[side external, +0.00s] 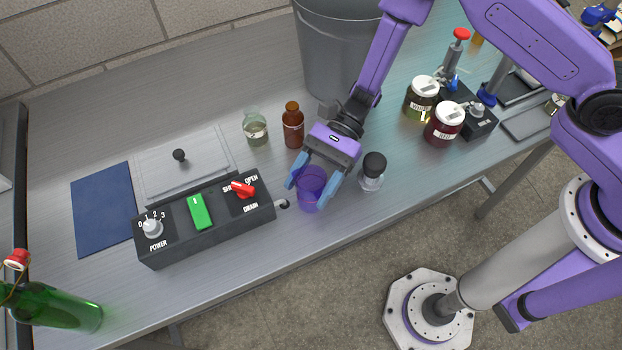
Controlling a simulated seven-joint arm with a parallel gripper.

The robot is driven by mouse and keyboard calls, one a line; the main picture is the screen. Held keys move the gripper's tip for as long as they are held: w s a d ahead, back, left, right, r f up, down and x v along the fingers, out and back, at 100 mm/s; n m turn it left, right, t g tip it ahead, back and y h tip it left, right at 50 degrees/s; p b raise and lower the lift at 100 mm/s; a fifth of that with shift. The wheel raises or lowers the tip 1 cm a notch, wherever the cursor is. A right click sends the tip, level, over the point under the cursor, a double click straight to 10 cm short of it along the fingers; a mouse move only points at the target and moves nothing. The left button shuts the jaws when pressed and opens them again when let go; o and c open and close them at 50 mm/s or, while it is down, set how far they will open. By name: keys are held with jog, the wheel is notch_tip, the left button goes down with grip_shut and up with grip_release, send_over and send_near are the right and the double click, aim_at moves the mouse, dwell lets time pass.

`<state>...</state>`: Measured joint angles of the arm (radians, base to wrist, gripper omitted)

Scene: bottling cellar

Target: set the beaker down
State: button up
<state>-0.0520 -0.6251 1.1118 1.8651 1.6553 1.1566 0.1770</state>
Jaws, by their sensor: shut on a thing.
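The beaker (312,186) is a small purple, see-through cup in the side external view, near the front edge of the metal bench. My gripper (313,188) is shut on it, with one light-blue finger on each side. The beaker looks about upright. I cannot tell from this view whether its base touches the bench or hangs a little above it.
A black control box (205,222) stands left of the beaker, its drain spout close by. A black-capped jar (372,172) is close on the right. A brown bottle (292,126) and a clear glass bottle (255,127) stand behind. A grey bin (325,50) is further back.

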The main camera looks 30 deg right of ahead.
jog(key=shift+f, duration=0.1)
jog(key=o, duration=1.1)
jog(key=shift+o, duration=0.2)
